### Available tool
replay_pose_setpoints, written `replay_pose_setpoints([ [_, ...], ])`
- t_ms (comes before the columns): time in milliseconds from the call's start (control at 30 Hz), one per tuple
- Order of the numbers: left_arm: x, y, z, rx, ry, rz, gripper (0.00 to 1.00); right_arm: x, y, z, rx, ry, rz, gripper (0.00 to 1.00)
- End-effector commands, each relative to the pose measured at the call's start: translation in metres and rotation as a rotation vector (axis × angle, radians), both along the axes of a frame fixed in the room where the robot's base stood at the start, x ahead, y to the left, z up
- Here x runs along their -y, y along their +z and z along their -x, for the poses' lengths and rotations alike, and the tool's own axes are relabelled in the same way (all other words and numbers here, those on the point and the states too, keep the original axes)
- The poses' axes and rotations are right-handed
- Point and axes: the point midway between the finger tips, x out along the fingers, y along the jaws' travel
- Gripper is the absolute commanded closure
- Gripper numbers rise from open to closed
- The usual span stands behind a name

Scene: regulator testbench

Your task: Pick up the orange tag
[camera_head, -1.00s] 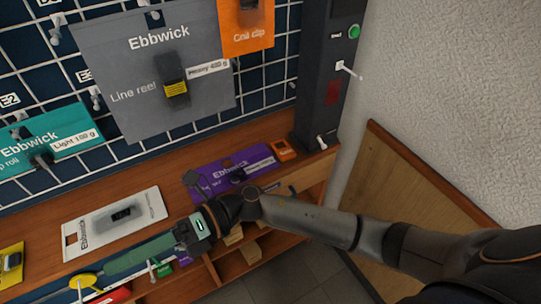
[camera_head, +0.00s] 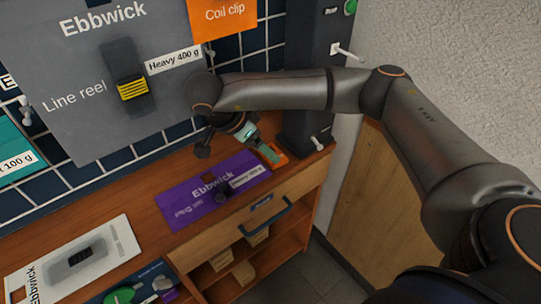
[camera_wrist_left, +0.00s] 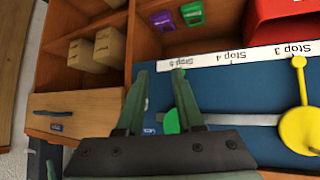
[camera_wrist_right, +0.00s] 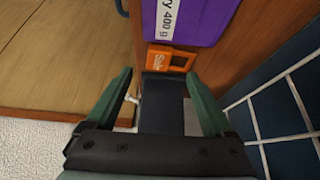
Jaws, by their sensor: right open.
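The orange tag (camera_wrist_right: 170,58), a small flat piece with a square opening and the word "Sale", lies on the wooden counter in the right wrist view. It also shows at the counter's back right in the head view (camera_head: 277,156), partly covered by my right gripper (camera_head: 264,148). In the right wrist view my right gripper (camera_wrist_right: 160,85) is open and empty, with the tag just beyond and between its fingertips. My left gripper (camera_wrist_left: 160,75) shows only in the left wrist view. Its fingers are apart, over a blue board with a green knob (camera_wrist_left: 172,121).
A dark post (camera_head: 308,80) stands right behind the tag, with a white lever (camera_head: 346,53). A purple Ebbwick card (camera_head: 205,192) lies left of the tag. A drawer with a blue handle (camera_head: 264,222) and shelves are below. The wall grid stands behind the counter.

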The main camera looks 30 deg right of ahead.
Motion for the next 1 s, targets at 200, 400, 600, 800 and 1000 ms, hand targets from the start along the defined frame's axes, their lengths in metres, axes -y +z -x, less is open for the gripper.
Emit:
replay_pose_setpoints([
  [200,-0.001,-0.009,0.009,-0.023,0.0,-0.004,0.64,0.011,-0.018,0.0,-0.003,-0.001,-0.003,0.13],
  [400,-0.003,-0.014,0.011,-0.028,0.003,-0.007,0.64,0.028,-0.043,-0.001,-0.006,-0.001,-0.004,0.13],
  [600,-0.004,-0.015,0.011,-0.028,0.003,-0.009,0.64,0.034,-0.052,-0.003,-0.002,0.001,-0.005,0.13],
  [800,-0.004,-0.014,0.01,-0.027,0.004,-0.009,0.64,0.033,-0.052,-0.003,-0.002,0.001,-0.005,0.22],
  [1000,-0.004,-0.014,0.01,-0.025,0.004,-0.009,0.64,0.033,-0.052,-0.002,-0.002,0.001,-0.006,0.45],
])
